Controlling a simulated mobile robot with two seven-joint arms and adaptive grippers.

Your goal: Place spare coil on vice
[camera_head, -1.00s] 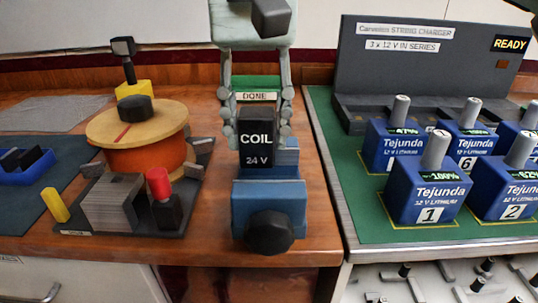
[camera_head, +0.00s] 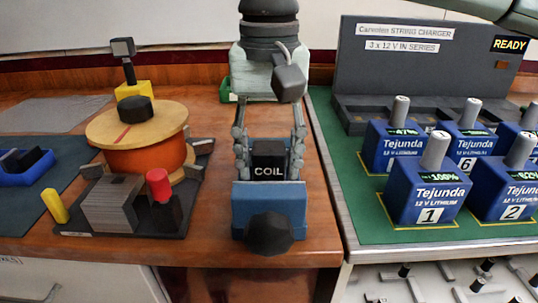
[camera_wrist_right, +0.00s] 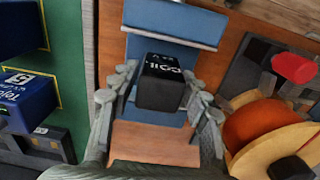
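The spare coil (camera_head: 268,164) is a black block with white "COIL" lettering. It is upright at the blue vice (camera_head: 270,205), its lower part hidden behind the vice's front jaw. My right gripper (camera_head: 269,155) reaches down from the back with one finger on each side of the coil. In the right wrist view the coil (camera_wrist_right: 161,85) sits between the fingertips, which look to be against its sides, with the vice (camera_wrist_right: 175,22) below. I cannot tell whether the coil rests on the vice bed. My left gripper is not in view.
On the left stands a fixture with an orange spool (camera_head: 140,145), a grey block (camera_head: 115,203) and a red-capped post (camera_head: 158,187). A yellow piece (camera_head: 55,206) lies beside it. On the right, blue batteries (camera_head: 428,192) stand on a green mat before the charger (camera_head: 430,65).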

